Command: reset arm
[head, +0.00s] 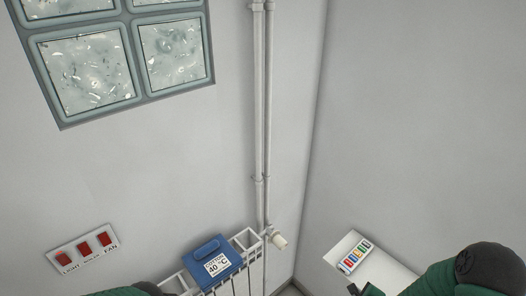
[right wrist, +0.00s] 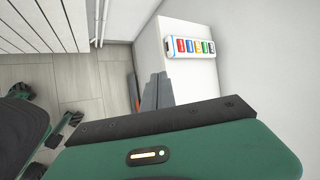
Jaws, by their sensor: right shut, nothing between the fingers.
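My right arm comes in at the lower right of the head view, a green and black link over a white surface. My right gripper (right wrist: 154,84) shows in the right wrist view as grey fingers beyond the dark edge of the wrist. The fingers are together and empty, in front of the white cabinet (right wrist: 178,75), and I see no contact with it. Only a dark green and black part of my left arm shows at the bottom left of the head view.
A blue box (head: 212,262) marked "Cotton 40 °C" sits at the white radiator (head: 243,240). A strip with coloured buttons (head: 355,257) lies on the white cabinet (head: 385,271). Red switches (head: 84,247), pipes (head: 259,120) and a glass-block window (head: 125,58) are on the wall.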

